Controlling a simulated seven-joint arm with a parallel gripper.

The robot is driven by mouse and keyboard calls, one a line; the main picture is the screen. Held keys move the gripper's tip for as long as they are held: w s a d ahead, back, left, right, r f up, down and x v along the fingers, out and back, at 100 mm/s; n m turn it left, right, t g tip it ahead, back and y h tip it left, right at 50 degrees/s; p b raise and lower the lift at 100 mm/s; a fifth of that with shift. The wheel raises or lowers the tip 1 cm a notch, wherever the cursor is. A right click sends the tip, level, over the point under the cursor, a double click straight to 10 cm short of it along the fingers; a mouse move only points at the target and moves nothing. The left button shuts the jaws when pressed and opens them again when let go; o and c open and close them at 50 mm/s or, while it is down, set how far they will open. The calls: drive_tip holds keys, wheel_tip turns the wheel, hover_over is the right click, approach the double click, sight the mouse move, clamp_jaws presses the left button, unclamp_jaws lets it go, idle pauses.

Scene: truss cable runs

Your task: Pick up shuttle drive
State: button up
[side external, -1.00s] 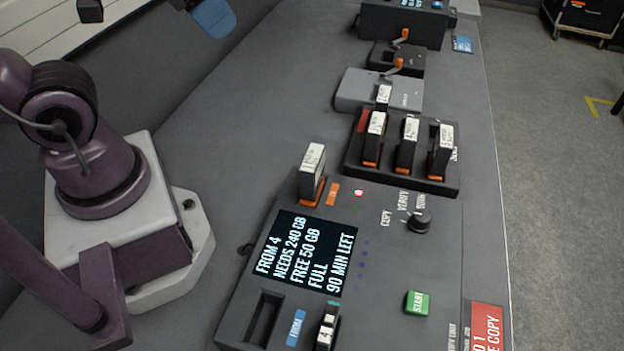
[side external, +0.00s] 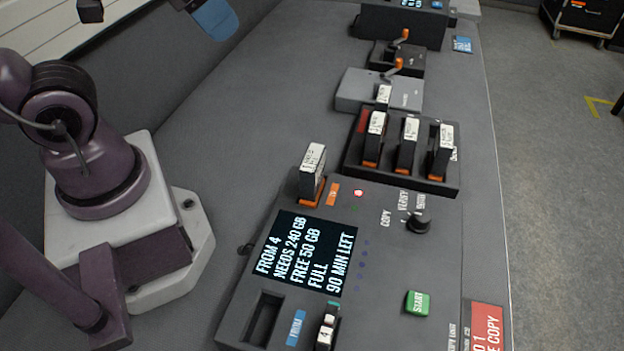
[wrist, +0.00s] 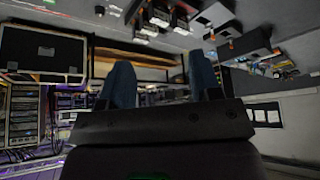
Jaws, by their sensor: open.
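Several black drives with white labels and orange bases stand upright. One drive (side external: 312,173) is in the copier's upper slot by an orange label. Another drive, marked 4 (side external: 326,328), is in the slot by the blue FROM label. More drives stand in a black rack (side external: 400,182) behind the copier. I cannot read which one is the shuttle drive. My gripper (wrist: 162,82) shows in the wrist view with two blue fingers spread apart and nothing between them. A blue finger-like piece at the side view's top edge may be part of it, well away from the drives.
The copier's screen (side external: 305,253) reads FROM 4, NEEDS 240 GB, FREE 50 GB, FULL, 90 MIN LEFT. It has a knob (side external: 418,222) and a green START button (side external: 417,302). Grey and black boxes with orange levers (side external: 398,66) stand behind the rack. The bench left of them is clear.

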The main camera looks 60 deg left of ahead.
drive_tip(key=n+g+y, duration=0.2)
drive_tip(key=n+y, duration=0.1)
drive_tip(key=n, duration=0.6)
approach(312, 159)
drive_tip(key=shift+g, duration=0.3)
drive_tip(key=x, duration=0.5)
drive_tip(key=shift+w+a, duration=0.15)
drive_tip(key=shift+x, duration=3.2)
drive_tip(key=shift+w, duration=0.1)
